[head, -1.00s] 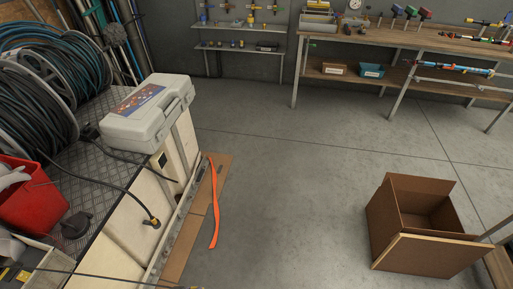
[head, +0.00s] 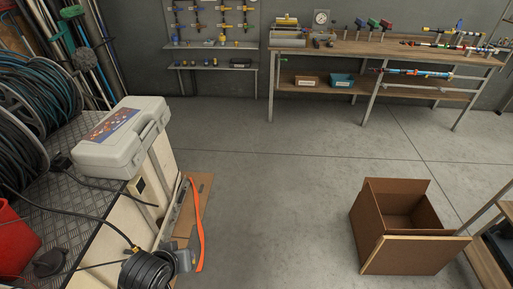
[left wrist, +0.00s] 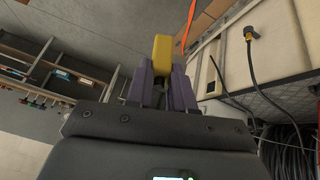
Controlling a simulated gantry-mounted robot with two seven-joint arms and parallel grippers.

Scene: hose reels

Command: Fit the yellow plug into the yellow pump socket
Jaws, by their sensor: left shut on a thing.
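My left gripper (left wrist: 161,78) is shut on a yellow plug (left wrist: 162,52) in the left wrist view. The plug sticks out beyond the dark purple fingers, clear of any surface there. A yellow fitting (left wrist: 251,32) with a black hose shows on the cream panel to the right in that view. It also shows in the head view (head: 135,249), beside what looks like a dark ribbed part of my left arm. I cannot tell whether this fitting sits in a pump socket, and no empty yellow socket is clear. The right gripper is out of view.
A grey case (head: 122,140) lies on the cream unit's checkered top near a hose reel (head: 40,108). An orange strip (head: 196,225) lies beside the unit. An open cardboard box (head: 372,221) stands at the right. The middle floor is clear.

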